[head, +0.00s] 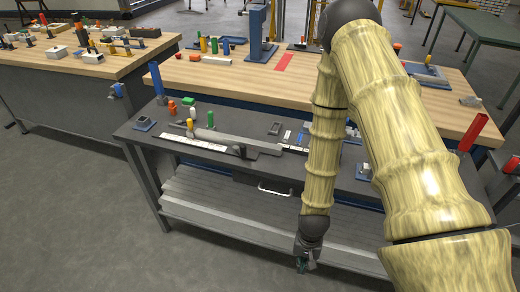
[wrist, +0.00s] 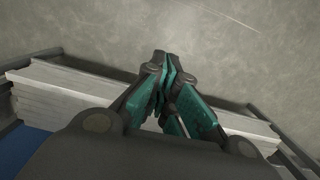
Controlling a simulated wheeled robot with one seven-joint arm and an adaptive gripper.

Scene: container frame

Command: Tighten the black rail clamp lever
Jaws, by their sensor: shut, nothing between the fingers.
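A black clamp (head: 240,150) sits on a grey rail (head: 215,136) on the dark workbench, near its front edge. It is small in the head view, and its lever's angle cannot be told. My gripper (head: 303,264) hangs low in front of the bench, to the right of the clamp and well apart from it. In the wrist view, its teal-padded fingers (wrist: 166,66) are closed together with nothing between them, over the grey floor. The clamp is not in the wrist view.
The dark bench (head: 140,126) has a drawer handle (head: 275,189) and a slatted lower shelf (head: 200,205). A wooden bench (head: 330,88) is behind. Floor at left front is clear.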

